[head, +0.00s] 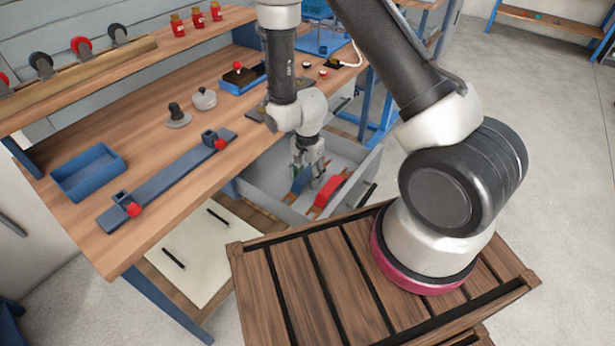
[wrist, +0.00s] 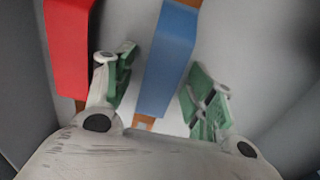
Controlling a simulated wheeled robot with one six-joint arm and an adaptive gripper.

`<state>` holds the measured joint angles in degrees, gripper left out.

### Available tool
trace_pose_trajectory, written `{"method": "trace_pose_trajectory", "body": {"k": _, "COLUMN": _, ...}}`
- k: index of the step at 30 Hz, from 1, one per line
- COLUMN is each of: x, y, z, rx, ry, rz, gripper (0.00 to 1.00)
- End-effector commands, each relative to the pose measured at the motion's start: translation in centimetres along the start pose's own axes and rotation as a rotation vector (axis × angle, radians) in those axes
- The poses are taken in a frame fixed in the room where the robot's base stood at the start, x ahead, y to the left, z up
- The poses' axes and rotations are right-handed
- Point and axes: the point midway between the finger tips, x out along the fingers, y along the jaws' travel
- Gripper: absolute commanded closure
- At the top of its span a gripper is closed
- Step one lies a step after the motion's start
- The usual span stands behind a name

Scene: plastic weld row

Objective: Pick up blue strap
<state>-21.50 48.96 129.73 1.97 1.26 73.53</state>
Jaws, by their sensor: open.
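The blue strap (head: 301,179) lies in an open grey drawer under the workbench. In the wrist view the blue strap (wrist: 169,62) runs between my gripper's two green-padded fingers. My gripper (head: 313,170) is open and points down into the drawer; it also shows in the wrist view (wrist: 160,92). The fingers are on either side of the strap, with a gap visible to each. A small brown piece shows at the strap's near end. Part of the strap is hidden by my gripper in the head view.
A red strap (head: 329,194) lies beside the blue one in the drawer (head: 262,197), and also shows left of my fingers in the wrist view (wrist: 70,48). The drawer walls stand close around my gripper. The bench (head: 160,150) is above and left, holding a blue tray (head: 88,172).

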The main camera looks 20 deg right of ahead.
Motion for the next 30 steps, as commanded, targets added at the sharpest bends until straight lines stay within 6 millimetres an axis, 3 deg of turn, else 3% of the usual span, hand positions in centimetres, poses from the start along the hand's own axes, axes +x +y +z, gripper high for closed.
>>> {"method": "trace_pose_trajectory", "body": {"k": 2, "x": 0.0, "y": 0.0, "z": 0.0, "rx": 0.000, "ry": 0.000, "rz": 0.000, "gripper": 0.45}}
{"method": "trace_pose_trajectory", "body": {"k": 11, "x": 0.0, "y": 0.0, "z": 0.0, "rx": 0.000, "ry": 0.000, "rz": 0.001, "gripper": 0.95}}
{"method": "trace_pose_trajectory", "body": {"k": 22, "x": -0.6, "y": 0.0, "z": 0.0, "rx": 0.000, "ry": 0.000, "rz": -0.001, "gripper": 0.95}}
{"method": "trace_pose_trajectory", "body": {"k": 26, "x": -2.2, "y": -0.1, "z": 0.0, "rx": 0.000, "ry": 0.000, "rz": -0.002, "gripper": 0.95}}
{"method": "trace_pose_trajectory", "body": {"k": 30, "x": -5.1, "y": -0.1, "z": 0.0, "rx": -0.001, "ry": 0.001, "rz": -0.004, "gripper": 0.95}}
